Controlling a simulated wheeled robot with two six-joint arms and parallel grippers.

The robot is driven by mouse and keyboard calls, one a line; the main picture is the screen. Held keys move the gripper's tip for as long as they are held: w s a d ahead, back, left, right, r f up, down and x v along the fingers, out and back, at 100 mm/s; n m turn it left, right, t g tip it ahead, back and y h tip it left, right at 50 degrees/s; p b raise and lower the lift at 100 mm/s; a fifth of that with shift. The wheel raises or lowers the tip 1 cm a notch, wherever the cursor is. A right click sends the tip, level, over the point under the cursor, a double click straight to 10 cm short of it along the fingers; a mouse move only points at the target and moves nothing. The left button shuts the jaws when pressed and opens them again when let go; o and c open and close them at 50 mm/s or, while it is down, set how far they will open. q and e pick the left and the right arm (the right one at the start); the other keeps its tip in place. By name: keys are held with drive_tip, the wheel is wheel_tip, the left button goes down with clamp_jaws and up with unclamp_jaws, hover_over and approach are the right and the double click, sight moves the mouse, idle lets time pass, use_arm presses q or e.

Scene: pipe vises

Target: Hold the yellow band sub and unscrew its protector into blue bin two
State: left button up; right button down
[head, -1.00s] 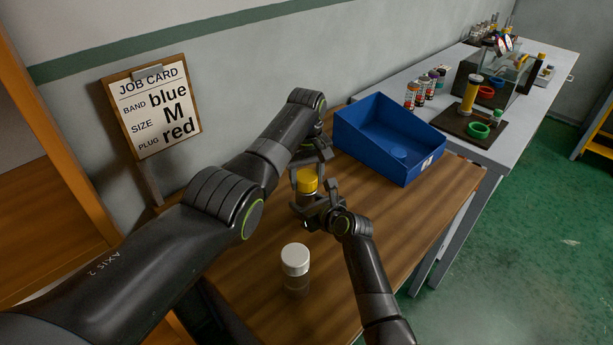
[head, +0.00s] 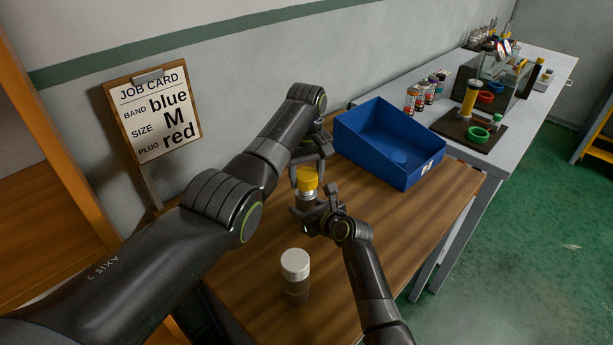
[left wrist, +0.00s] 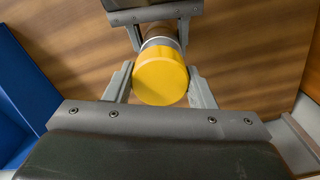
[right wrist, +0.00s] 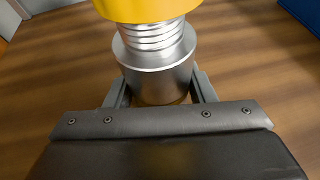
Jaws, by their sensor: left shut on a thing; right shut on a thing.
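The yellow protector (head: 307,180) is a round cap on top of the upright metal sub (right wrist: 158,62). My left gripper (left wrist: 161,85) is shut on the protector, one finger on each side. My right gripper (right wrist: 160,92) is shut around the sub's silver body below it. Bare silver threads show between protector and body in the right wrist view; whether the last threads are still engaged is hidden. The sub's band cannot be made out, and its lower end is mostly hidden. The blue bin (head: 358,149) stands behind and right of the grippers, with a small unreadable label and a round blue shape inside.
A white-capped cylinder (head: 295,266) stands upright on the wooden table (head: 425,215), in front of my right gripper. A job card (head: 157,115) stands at the left by the wall. A grey bench (head: 468,152) with bottles and rings lies beyond. The table's right side is clear.

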sight(307, 173)
use_arm(q)
drive_tip(key=shift+r, duration=0.1)
drive_tip(key=shift+r, duration=1.9)
use_arm(e)
drive_tip(key=c, duration=0.6)
unclamp_jaws()
drive_tip(key=shift+o, duration=0.2)
